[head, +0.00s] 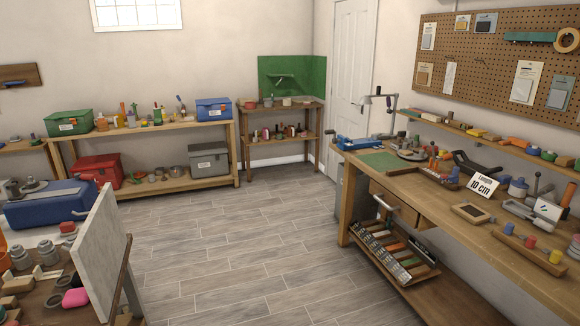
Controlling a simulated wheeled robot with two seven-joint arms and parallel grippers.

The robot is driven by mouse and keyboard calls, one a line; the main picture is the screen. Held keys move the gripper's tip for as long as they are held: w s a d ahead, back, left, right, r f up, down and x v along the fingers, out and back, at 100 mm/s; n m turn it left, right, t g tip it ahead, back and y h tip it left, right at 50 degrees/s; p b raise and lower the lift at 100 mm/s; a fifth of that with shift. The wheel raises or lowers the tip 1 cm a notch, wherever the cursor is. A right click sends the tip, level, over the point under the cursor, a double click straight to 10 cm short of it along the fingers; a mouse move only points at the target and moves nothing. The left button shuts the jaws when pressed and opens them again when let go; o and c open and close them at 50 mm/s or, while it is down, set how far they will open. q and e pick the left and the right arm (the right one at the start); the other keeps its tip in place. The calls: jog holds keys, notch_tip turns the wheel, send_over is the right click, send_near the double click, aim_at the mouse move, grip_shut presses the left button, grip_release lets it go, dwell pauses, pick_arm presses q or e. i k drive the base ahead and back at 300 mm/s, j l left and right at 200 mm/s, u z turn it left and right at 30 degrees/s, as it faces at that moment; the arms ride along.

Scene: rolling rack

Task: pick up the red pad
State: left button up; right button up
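I cannot tell for sure which thing is the red pad. A small pink-red rounded item (75,298) lies on the wooden surface at the lower left, beside dark rings and left of an upright grey panel. A smaller red item (68,228) sits further back on the same side. Neither of my grippers shows in the head view.
A tilted grey panel (102,252) stands at the lower left, near a blue box (50,203). A cluttered workbench (448,222) runs along the right. Shelves with a red toolbox (97,170) stand at the back. The tiled floor (235,250) between is clear.

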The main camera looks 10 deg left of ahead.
aim_at(69, 228)
jog(key=i+u, duration=0.2)
jog(key=i, duration=0.4)
jog(key=i+l+u, duration=0.2)
jog(key=i, duration=0.45)
jog(key=i+l+u, duration=0.1)
jog(key=i+u, duration=0.15)
jog(key=i, duration=0.35)
jog(key=i+l+u, duration=0.15)
jog(key=i+u, duration=0.25)
jog(key=i, duration=1.25)
jog(key=i+u, duration=0.45)
jog(key=i+l+u, duration=0.1)
jog(key=i+u, duration=0.35)
jog(key=i+l+u, duration=0.45)
jog(key=i+j, duration=0.1)
